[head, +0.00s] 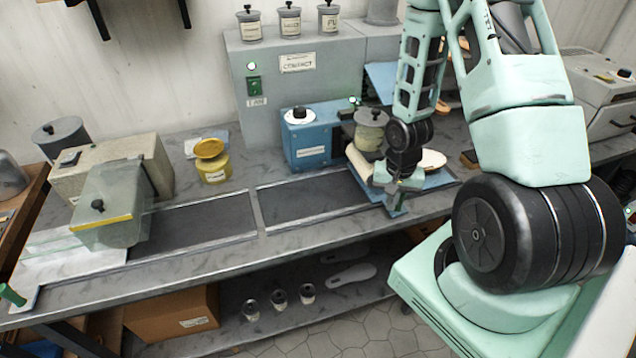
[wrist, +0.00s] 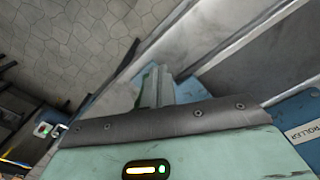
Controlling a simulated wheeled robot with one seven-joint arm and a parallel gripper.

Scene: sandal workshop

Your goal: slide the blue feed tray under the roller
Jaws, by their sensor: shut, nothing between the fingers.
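The blue feed tray (head: 438,182) lies on the bench at the right end of the inset track, with pale sole-like pieces on it. My arm covers part of it. My gripper (head: 394,208) is shut and empty, pointing down at the tray's near edge; I cannot tell whether it touches. In the wrist view my gripper's fingers (wrist: 157,88) are together over a blue surface, probably the tray (wrist: 112,108). The blue roller machine (head: 306,140) stands left of the tray, behind the track. Its labelled housing also shows in the wrist view (wrist: 296,115). The roller itself is not clear.
A grey cabinet (head: 300,85) with several labelled jars stands behind. A yellow tin (head: 211,160) and a clear-guarded machine (head: 105,210) are to the left. The track (head: 310,198) left of the tray is bare. A lower shelf holds small cups (head: 279,298) and soles.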

